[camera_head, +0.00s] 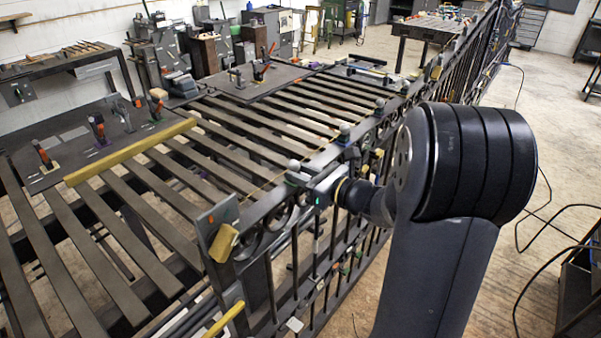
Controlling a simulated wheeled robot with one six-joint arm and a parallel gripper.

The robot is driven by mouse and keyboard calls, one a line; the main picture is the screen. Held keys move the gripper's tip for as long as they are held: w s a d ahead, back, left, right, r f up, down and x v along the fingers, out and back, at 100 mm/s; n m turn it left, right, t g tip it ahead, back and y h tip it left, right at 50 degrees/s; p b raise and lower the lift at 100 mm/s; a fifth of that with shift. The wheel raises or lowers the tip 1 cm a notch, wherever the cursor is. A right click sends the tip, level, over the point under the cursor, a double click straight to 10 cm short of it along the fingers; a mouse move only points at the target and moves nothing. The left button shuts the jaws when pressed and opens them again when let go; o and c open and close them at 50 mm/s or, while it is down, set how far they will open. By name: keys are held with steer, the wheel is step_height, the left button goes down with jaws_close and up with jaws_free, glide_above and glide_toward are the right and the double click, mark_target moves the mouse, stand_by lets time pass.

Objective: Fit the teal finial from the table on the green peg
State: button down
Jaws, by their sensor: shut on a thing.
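My gripper (318,188) is at the gate's top rail, left of my wrist, seen small and from behind. It is shut on a small piece at its far end, most likely the teal finial; my gripper's body covers most of it. A small grey ball-topped piece with a greenish base (293,172) shows right beside the fingertips, over the rail. I cannot tell whether it is held or stands on a peg. The green peg cannot be made out for certain.
The scroll gate (262,207) runs diagonally away, with more ball-topped pieces (345,130) along its rail. A slatted table (110,215) with clamps and a yellow bar (130,152) lies to the left. The floor (540,120) at right is mostly clear, with cables.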

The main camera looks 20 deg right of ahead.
steer(key=c, duration=1.1)
jaws_free()
steer(key=shift+f, duration=0.1)
steer(key=shift+o, duration=0.2)
steer(key=shift+s, duration=0.1)
steer(key=b+v, duration=0.2)
steer(key=v, duration=0.8)
steer(key=shift+s+d, duration=0.2)
steer(key=shift+s, duration=0.05)
steer(key=p+x, duration=0.2)
steer(key=x, duration=0.9)
steer(key=shift+s+r, duration=0.1)
steer(key=shift+r, duration=0.2)
